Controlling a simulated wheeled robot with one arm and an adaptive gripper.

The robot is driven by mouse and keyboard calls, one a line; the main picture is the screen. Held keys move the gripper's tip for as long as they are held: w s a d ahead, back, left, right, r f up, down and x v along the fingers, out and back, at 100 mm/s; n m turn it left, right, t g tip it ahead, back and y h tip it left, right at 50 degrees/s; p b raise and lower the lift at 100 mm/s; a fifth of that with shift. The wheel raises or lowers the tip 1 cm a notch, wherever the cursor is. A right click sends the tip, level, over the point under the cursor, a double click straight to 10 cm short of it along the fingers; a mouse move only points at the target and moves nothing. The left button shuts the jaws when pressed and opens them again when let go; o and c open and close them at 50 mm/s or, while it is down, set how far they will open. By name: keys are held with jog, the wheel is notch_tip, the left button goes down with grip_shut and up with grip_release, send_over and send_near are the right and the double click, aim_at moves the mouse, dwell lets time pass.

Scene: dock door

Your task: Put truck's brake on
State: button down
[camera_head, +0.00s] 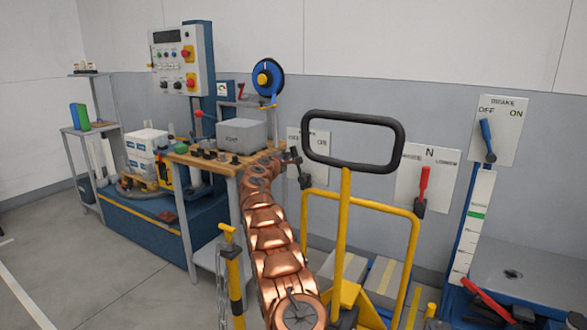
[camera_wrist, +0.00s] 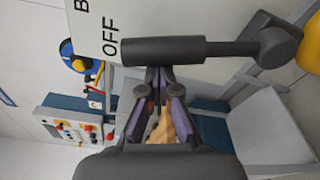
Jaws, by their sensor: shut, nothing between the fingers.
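A white board marked OFF (camera_head: 323,138) stands behind the truck's handle, partly hidden by it and by my gripper. In the wrist view the same kind of board (camera_wrist: 85,25) shows "B" and "OFF", with a black lever (camera_wrist: 150,50) lying beside the word OFF. My gripper (camera_head: 294,157) is shut and empty in front of this board; in the wrist view its fingertips (camera_wrist: 163,75) are close to the lever's bar. I cannot tell whether they touch it. A second board marked BRAKE (camera_head: 507,110) at right has a blue lever (camera_head: 487,138) tilted toward OFF.
The yellow truck's black loop handle (camera_head: 400,140) stands just right of my gripper. A board marked N (camera_head: 410,165) has an upright red lever (camera_head: 423,185). A workbench with a grey box (camera_head: 240,135) is at left. A yellow post (camera_head: 232,270) stands in front.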

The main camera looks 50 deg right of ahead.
jog(key=s+r+m+h+b, duration=0.1)
jog(key=s+m+b, duration=0.8)
jog(key=b, duration=0.8)
jog(key=shift+d+m, duration=0.4)
jog(key=shift+m, duration=0.3)
jog(key=shift+s+d, duration=0.1)
jog(key=shift+s, duration=0.1)
